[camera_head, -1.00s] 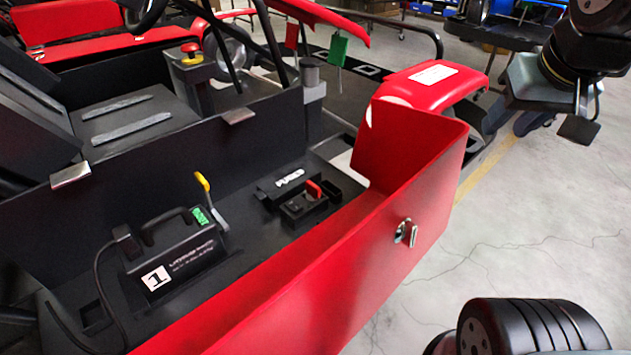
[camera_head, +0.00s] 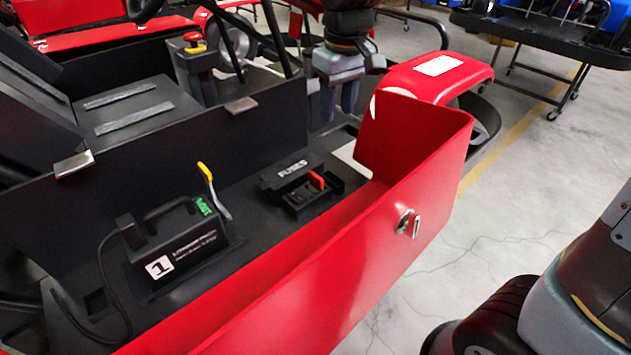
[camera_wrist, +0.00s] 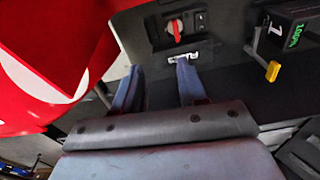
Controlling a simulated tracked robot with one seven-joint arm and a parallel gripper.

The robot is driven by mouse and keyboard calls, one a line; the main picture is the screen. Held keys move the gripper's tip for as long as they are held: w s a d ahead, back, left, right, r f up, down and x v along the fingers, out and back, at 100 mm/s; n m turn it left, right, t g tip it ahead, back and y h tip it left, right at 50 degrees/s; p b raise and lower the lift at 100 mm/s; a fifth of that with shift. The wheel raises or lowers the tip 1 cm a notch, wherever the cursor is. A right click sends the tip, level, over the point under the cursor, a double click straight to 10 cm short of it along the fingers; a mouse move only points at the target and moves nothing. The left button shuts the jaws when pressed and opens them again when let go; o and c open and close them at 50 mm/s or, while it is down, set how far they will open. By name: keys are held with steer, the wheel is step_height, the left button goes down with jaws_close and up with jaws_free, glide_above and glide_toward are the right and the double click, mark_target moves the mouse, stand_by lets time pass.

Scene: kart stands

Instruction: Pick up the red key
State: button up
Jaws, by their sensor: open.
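The red key (camera_head: 317,180) sits upright in a black switch block beside the FUSES box, on the floor of the kart's side pod. In the wrist view the red key (camera_wrist: 175,29) shows near the top, beyond my fingertips. My gripper (camera_head: 338,108) points down above the far end of the side pod, behind and a little right of the key. In the wrist view my gripper (camera_wrist: 159,68) has its two fingers apart, with nothing between them. The fingers do not touch the key.
A red side panel (camera_head: 310,265) walls the pod's near side. A black battery box (camera_head: 180,245) marked 1, with a yellow-tipped lever (camera_head: 206,172), stands left of the key. A black wall (camera_head: 200,140) rises behind. Space directly above the key looks clear.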

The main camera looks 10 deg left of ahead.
steer(key=a+f, duration=0.3)
steer(key=n, duration=0.1)
glide_above(317, 176)
steer(key=shift+g+h, duration=0.3)
steer(key=f, duration=0.8)
steer(key=shift+w+d, duration=0.1)
steer(key=shift+w, duration=0.15)
steer(key=shift+s+f, duration=0.2)
steer(key=shift+f, duration=2.5)
jaws_close()
